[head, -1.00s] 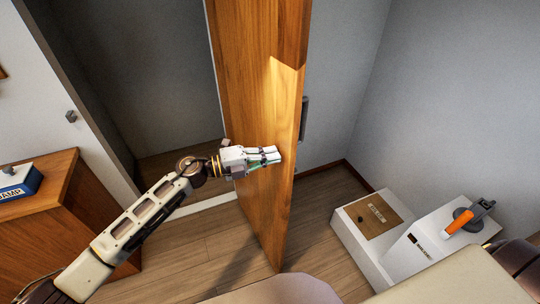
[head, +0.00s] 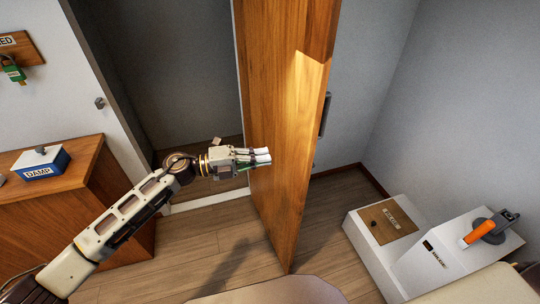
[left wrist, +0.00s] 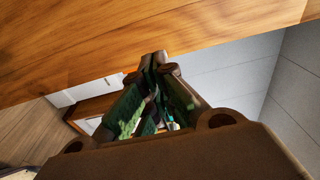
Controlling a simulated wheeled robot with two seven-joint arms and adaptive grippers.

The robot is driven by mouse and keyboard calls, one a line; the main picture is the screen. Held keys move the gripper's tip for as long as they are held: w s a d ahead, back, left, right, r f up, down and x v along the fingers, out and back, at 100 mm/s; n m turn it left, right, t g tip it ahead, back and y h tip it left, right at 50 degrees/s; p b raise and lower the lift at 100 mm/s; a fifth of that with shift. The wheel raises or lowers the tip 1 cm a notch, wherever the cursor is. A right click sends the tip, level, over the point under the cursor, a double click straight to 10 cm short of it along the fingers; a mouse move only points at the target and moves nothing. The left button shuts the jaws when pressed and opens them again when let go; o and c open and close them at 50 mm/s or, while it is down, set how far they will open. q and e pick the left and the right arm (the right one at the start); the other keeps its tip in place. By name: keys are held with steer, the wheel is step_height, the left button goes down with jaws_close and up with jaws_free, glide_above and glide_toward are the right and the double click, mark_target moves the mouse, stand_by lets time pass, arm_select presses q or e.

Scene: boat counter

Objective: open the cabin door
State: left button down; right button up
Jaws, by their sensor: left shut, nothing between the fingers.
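The wooden cabin door (head: 285,130) stands swung open, seen at a slant in the middle of the head view. A grey handle (head: 325,114) shows at its right side. The dark doorway (head: 185,75) is open to the left of the door. My left gripper (head: 268,157) is shut and empty, its fingertips at or close to the left face of the door; I cannot tell if they touch. In the left wrist view the door (left wrist: 150,45) fills the top and the shut fingers (left wrist: 152,62) point toward it. My right gripper is not in view.
A wooden cabinet (head: 110,195) at the left carries a blue box marked DAMP (head: 42,168). A green padlock (head: 13,72) hangs on a board above. At the lower right stands a white console (head: 455,250) with an orange lever (head: 480,233). Floor around the door is clear.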

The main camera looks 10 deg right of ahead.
arm_select(q)
steer(key=shift+s+a+b, duration=0.15)
steer(key=shift+a+b, duration=0.05)
steer(key=shift+a, duration=0.95)
steer(key=shift+s+a+b, duration=0.15)
steer(key=shift+a, duration=1)
